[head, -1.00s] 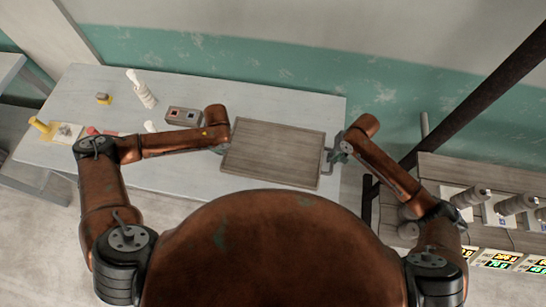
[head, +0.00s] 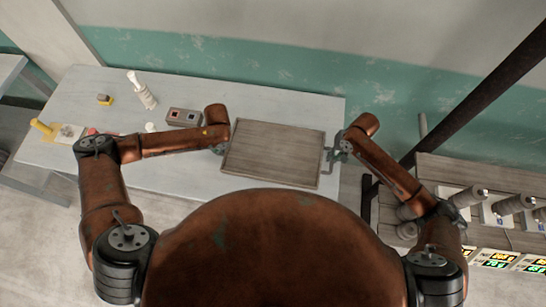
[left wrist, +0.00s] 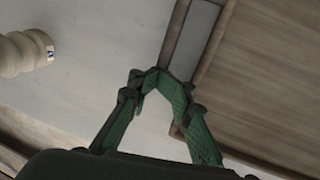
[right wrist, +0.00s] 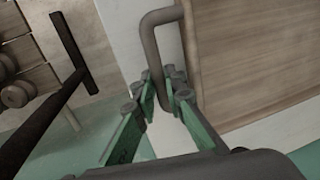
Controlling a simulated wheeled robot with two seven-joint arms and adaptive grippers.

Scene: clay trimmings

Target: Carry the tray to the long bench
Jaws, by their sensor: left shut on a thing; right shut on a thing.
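The tray (head: 272,153) is a flat brown wooden board with a raised rim and a bar handle at each end. It shows over the right end of a long pale bench (head: 205,88); I cannot tell whether it touches the top. My left gripper (head: 222,148) is shut at the tray's left handle; its green fingers (left wrist: 160,76) meet there in the left wrist view. My right gripper (head: 340,150) is shut on the right handle, a grey bent bar (right wrist: 150,45) in the right wrist view. The fingers partly hide both handles.
On the bench, left of the tray, are a white bottle (head: 142,92), a brown block with two holes (head: 184,117), a small yellow-and-grey block (head: 105,99) and a yellow-handled tool (head: 41,126). A wooden shelf unit (head: 490,172) with grey spools and lit displays stands at right.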

